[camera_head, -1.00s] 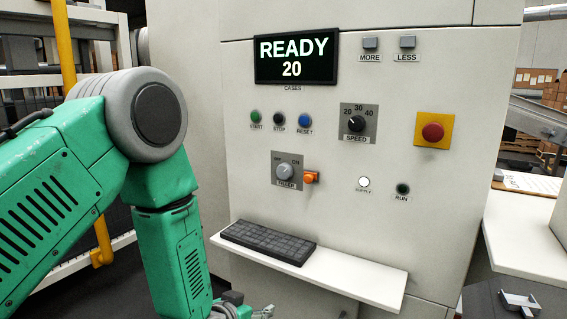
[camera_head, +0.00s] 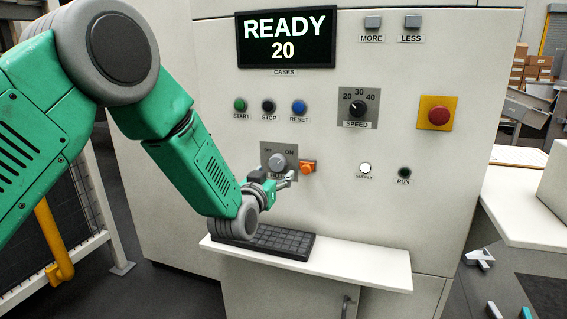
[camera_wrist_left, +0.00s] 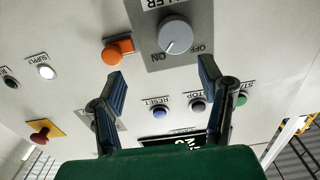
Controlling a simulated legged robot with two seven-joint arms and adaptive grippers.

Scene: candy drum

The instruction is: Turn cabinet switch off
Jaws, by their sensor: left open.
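The cabinet switch is a grey round knob (camera_head: 277,162) on a grey plate marked OFF and ON, labelled FILLER, on the cabinet front. The same knob (camera_wrist_left: 177,36) appears upside down in the left wrist view; its pointer line appears to be on the ON side. My left gripper (camera_head: 284,178) is just below and in front of the plate, partly covering its label. In the left wrist view the left gripper (camera_wrist_left: 161,72) is open and empty, its fingers spread with the knob beyond their tips, apart from it. My right gripper is out of view.
An orange part (camera_head: 307,167) sticks out right beside the switch plate. A shelf with a black keyboard (camera_head: 270,242) lies below. START, STOP and RESET buttons (camera_head: 299,107) are above, with a speed dial (camera_head: 357,109) and a red emergency button (camera_head: 438,116) to the right.

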